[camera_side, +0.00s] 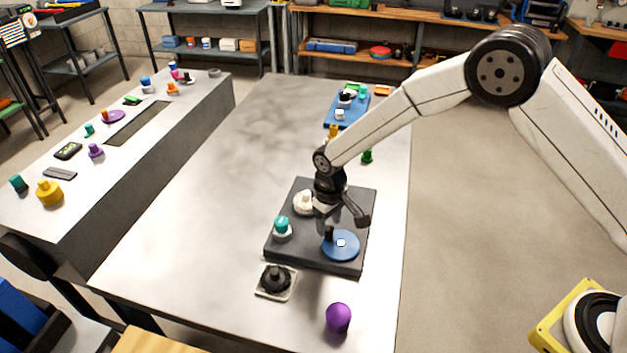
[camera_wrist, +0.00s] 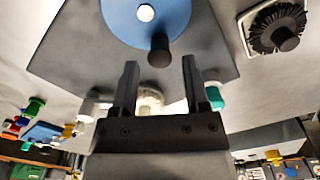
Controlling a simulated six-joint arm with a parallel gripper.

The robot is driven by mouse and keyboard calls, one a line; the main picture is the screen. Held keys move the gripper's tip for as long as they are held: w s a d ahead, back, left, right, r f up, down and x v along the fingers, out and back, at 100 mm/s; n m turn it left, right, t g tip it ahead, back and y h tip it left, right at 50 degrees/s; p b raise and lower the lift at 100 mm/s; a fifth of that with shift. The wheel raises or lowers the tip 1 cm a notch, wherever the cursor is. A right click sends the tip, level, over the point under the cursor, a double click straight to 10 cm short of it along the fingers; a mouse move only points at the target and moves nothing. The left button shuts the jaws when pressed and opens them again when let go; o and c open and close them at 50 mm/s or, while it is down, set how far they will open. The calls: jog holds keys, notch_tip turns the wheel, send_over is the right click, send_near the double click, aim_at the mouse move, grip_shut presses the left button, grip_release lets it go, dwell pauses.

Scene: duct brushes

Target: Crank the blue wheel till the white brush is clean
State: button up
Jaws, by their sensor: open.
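The blue wheel (camera_side: 341,246) lies flat on a dark base plate (camera_side: 291,249), with a pale hub and a dark upright crank handle (camera_side: 328,233) near its rim. The white brush (camera_side: 303,202) stands on the same plate behind the wheel, partly beside my wrist; it looks cream-coloured, and its cleanliness is hard to tell. My gripper (camera_side: 343,221) is open above the plate, close to the wheel. In the wrist view, the wheel (camera_wrist: 185,14) and handle (camera_wrist: 160,50) show just beyond the open fingertips (camera_wrist: 159,62). The brush (camera_wrist: 150,100) shows between the fingers, partly hidden.
A teal knob (camera_side: 282,223) on a white base stands at the plate's left side. A blue tray (camera_side: 346,107) with small items is at the back. The table's left half is clear.

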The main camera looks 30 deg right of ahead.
jog(key=shift+r, duration=2.25)
jog(key=shift+d, duration=0.1)
jog(key=shift+s+d+r, duration=0.1)
jog(key=shift+d+r, duration=0.05)
jog(key=shift+r, duration=0.05)
jog(key=s+d+r+m+t, duration=0.1)
jog(key=s+d+r, duration=0.3)
jog(key=s+d, duration=0.3)
jog(key=s+d+r+m+t, duration=0.1)
jog(key=s+d+r, duration=0.3)
jog(key=s+d, duration=0.4)
jog(key=s+m, duration=0.1)
jog(key=s, duration=0.4)
jog(key=shift+d+t, duration=0.2)
jog(key=shift+t, duration=0.1)
jog(key=shift+r, duration=0.1)
